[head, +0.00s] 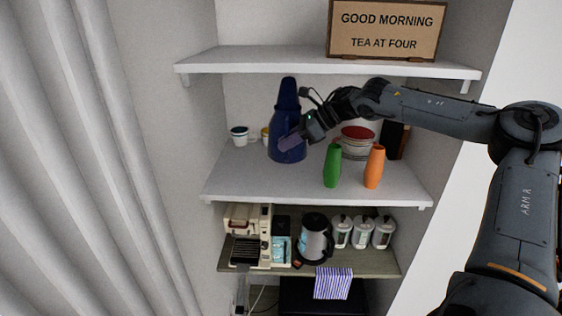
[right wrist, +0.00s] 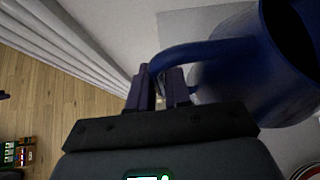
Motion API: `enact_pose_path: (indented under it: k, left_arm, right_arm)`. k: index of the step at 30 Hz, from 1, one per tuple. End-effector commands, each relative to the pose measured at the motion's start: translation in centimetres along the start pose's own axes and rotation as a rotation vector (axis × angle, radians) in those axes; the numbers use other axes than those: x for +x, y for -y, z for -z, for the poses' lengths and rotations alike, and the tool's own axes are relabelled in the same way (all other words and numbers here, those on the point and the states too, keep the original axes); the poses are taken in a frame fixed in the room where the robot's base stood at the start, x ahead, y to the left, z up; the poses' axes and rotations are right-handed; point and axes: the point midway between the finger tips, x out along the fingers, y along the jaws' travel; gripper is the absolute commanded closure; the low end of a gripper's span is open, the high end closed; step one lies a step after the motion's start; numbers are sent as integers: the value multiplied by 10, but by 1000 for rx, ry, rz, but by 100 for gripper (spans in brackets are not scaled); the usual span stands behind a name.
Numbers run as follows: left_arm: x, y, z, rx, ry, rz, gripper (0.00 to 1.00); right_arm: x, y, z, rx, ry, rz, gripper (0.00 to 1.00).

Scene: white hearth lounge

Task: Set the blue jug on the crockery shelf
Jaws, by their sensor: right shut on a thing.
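The dark blue jug (head: 284,122) is upright at the crockery shelf (head: 250,183), left of its middle. I cannot tell whether its base touches the board. My right gripper (head: 290,142) comes in from the right and is shut on the jug's handle. In the right wrist view, the fingers (right wrist: 158,88) close on the blue handle, and the jug's body (right wrist: 245,75) fills the upper right with its open mouth showing.
On the same shelf, a white cup (head: 239,135) and a yellow cup (head: 265,134) stand left of the jug. A green vase (head: 332,167), an orange vase (head: 374,168) and stacked bowls (head: 357,143) stand right. The front left of the shelf is clear. An upper shelf (head: 290,60) hangs above.

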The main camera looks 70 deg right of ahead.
Motion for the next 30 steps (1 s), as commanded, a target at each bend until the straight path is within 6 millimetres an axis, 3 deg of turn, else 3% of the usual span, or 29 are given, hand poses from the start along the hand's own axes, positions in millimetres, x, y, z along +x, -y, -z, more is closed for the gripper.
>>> enact_pose_path:
  k: [9, 15, 21, 30]
  left_arm:
    - [-29, 3, 8, 2, 3, 5, 57]
    - [-38, 3, 11, 1, 2, 4, 57]
    - [-41, 2, 12, -3, 1, -1, 57]
    - [-43, 0, 13, -9, 1, -6, 57]
  right_arm:
    - [67, 12, -10, 1, 1, -4, 100]
    - [100, 19, -10, 0, 0, 0, 100]
    - [116, 22, -12, -3, 1, 1, 100]
    - [123, 23, -12, -3, 4, 2, 100]
